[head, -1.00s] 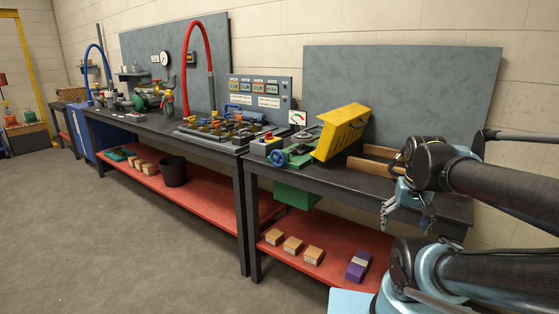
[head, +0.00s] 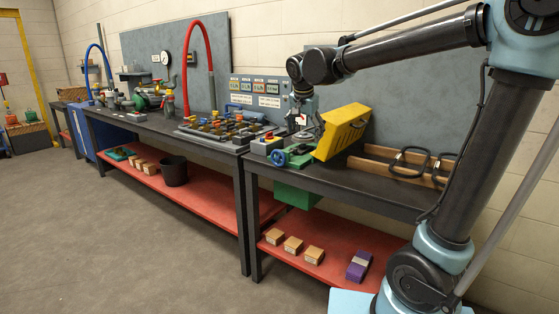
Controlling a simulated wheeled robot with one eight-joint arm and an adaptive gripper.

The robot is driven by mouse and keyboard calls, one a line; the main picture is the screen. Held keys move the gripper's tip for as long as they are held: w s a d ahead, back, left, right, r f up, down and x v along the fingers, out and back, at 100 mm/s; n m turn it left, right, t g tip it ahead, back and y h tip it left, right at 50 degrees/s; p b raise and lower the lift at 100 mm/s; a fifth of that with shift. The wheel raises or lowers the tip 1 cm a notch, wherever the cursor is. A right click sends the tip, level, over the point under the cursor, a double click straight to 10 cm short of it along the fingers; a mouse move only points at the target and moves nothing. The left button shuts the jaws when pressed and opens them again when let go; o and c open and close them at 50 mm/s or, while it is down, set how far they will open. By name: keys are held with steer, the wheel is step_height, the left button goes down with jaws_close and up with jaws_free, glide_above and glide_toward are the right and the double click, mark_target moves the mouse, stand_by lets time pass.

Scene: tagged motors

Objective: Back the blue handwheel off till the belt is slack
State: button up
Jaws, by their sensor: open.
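The blue handwheel (head: 278,158) sits at the front left of a green motor unit (head: 299,157) on the near bench. A slanted yellow cover (head: 344,128) stands just right of the motor. I cannot make out the belt in this view. My gripper (head: 306,131) is open and points down, above and behind the motor, left of the yellow cover. It is apart from the handwheel, higher and to its right. A gauge behind it is mostly hidden by the gripper.
A valve manifold (head: 225,128) fills the bench further left. Black-handled wooden pieces (head: 410,160) lie at the right. The lower red shelf (head: 290,232) holds small boxes.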

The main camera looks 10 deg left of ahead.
mark_target(279, 158)
steer(key=a+r, duration=0.1)
steer(key=a, duration=1)
steer(key=shift+m+t, duration=0.3)
steer(key=shift+m, duration=0.1)
steer(key=x, duration=1.7)
steer(key=shift+a, duration=0.1)
steer(key=c, duration=1.1)
